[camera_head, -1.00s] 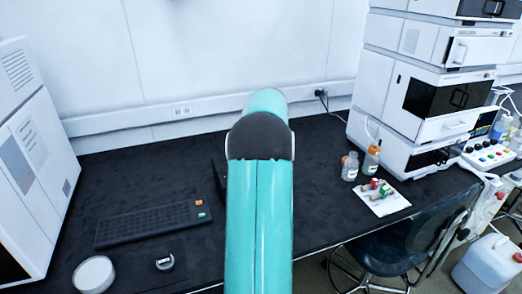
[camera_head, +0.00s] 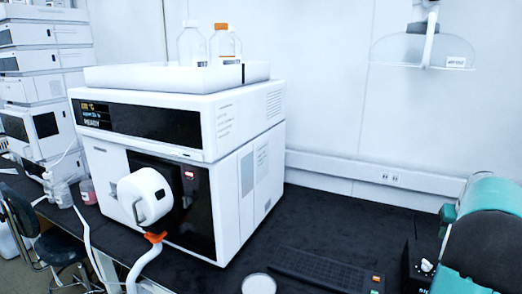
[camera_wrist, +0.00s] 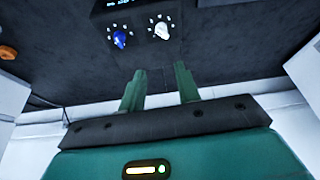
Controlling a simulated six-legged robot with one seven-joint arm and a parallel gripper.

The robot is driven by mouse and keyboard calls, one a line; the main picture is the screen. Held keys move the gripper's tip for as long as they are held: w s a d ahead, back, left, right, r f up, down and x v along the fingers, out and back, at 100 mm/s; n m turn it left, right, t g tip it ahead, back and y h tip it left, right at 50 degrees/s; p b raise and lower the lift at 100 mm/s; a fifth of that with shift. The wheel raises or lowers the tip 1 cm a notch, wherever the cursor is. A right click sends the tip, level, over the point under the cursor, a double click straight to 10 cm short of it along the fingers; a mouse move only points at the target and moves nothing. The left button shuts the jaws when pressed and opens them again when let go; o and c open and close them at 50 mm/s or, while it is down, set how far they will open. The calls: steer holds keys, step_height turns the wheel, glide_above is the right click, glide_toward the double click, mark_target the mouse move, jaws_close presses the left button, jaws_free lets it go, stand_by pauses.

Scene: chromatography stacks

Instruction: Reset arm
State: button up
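My gripper (camera_wrist: 160,82) shows in the wrist view as two green fingers standing apart, with nothing between them. Beyond the fingertips is a dark device with a blue knob (camera_wrist: 120,40) and a white knob (camera_wrist: 162,30), apart from the fingers. In the head view my teal arm is at the lower right edge, and the gripper itself is out of that view.
A white instrument (camera_head: 235,170) with a round white part and orange-collared hose stands on the black bench (camera_head: 320,225). Bottles stand in its top tray (camera_head: 170,76). A keyboard (camera_head: 325,270) and a white round dish (camera_head: 259,284) lie in front. A stool (camera_head: 60,245) is at left.

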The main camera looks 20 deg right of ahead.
steer(key=w+a+r+n+t+y, duration=0.1)
steer(key=w+a+r+n, duration=0.2)
steer(key=a, duration=1.3)
steer(key=w+a+r+n, duration=0.1)
steer(key=w+a+r, duration=0.3)
steer(key=a, duration=1.3)
steer(key=s+a+f+n, duration=0.1)
steer(key=s+a, duration=0.4)
steer(key=a, duration=0.3)
steer(key=s+a+f+n+y, duration=0.1)
steer(key=s+a, duration=0.4)
steer(key=a, duration=0.3)
steer(key=s+a+f+n+t+y, duration=0.1)
steer(key=s+a+n, duration=0.1)
steer(key=s+a, duration=0.3)
steer(key=a, duration=0.3)
steer(key=shift+f, duration=0.35)
